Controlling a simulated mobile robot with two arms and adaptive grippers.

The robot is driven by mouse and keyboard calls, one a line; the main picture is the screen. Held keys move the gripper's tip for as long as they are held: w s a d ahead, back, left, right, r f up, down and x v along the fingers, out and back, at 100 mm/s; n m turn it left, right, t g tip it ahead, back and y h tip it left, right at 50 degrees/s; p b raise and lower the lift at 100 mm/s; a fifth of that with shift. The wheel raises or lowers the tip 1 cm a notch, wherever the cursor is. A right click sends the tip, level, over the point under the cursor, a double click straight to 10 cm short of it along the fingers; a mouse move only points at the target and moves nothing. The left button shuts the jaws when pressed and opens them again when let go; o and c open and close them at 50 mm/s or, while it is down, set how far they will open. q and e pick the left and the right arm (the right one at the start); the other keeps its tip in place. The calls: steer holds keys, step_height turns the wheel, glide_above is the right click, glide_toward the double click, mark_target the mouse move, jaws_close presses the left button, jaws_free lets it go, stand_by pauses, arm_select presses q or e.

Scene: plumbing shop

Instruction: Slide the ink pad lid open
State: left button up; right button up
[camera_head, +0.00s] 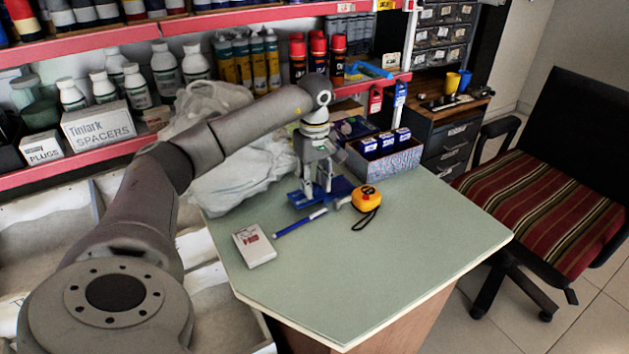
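A flat blue object (343,186), which looks like the ink pad, lies on the pale green table top (380,260) near its back. My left gripper (318,192) points down over it with its two fingers apart. The fingertips are at or just above the blue surface; I cannot tell whether they touch it. The gripper hides part of the pad, and I cannot make out the lid's edge. My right gripper is not in view.
A blue pen (300,223), a yellow tape measure (366,197) and a white-and-red pack (254,246) lie near the pad. A box of blue cartons (384,160) stands behind right. Plastic bags (235,172) lie at the back left. The table's front is clear.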

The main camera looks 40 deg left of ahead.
mark_target(315, 184)
arm_select(q)
step_height(315, 184, up, 12)
stand_by(0.5)
stand_by(0.5)
